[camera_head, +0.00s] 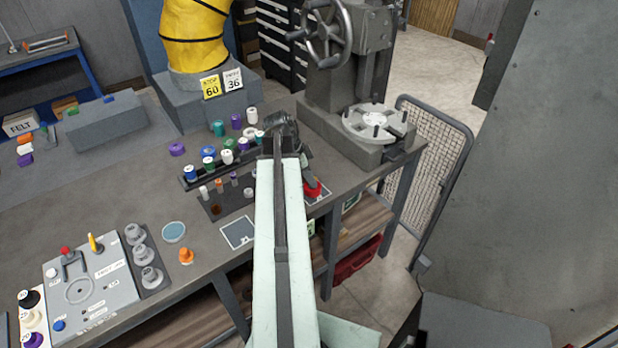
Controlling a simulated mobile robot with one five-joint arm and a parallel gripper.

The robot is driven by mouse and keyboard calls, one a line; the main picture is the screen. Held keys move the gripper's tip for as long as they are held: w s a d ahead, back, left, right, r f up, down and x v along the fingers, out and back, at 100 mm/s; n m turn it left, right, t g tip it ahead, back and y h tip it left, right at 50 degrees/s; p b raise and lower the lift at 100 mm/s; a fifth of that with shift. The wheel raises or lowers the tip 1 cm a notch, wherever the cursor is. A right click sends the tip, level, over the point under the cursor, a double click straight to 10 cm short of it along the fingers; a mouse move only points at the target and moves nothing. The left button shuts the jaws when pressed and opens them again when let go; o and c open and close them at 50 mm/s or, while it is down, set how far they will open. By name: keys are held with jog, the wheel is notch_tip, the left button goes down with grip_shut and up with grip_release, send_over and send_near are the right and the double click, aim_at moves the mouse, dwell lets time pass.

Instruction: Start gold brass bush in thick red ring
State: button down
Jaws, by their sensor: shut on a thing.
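A thick red ring (313,190) sits on a dark square pad with a pale outline near the bench's front edge, just right of my arm. My gripper (309,180) points down close over the ring, partly hidden behind my pale arm. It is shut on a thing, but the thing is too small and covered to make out. I cannot clearly see the gold brass bush in this view. Whether anything touches or enters the ring cannot be told.
A dark rack (216,168) with several coloured pieces stands left of my arm. A grey press (350,80) with a round table stands behind right. A control box (90,283) and an orange piece (186,256) lie at the front left. A mesh guard (432,170) stands right of the bench.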

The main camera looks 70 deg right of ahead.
jog(key=shift+f+b, duration=0.6)
jog(key=shift+f, duration=0.05)
jog(key=c, duration=1.1)
grip_release()
jog(key=p+v, duration=0.7)
jog(key=v, duration=0.1)
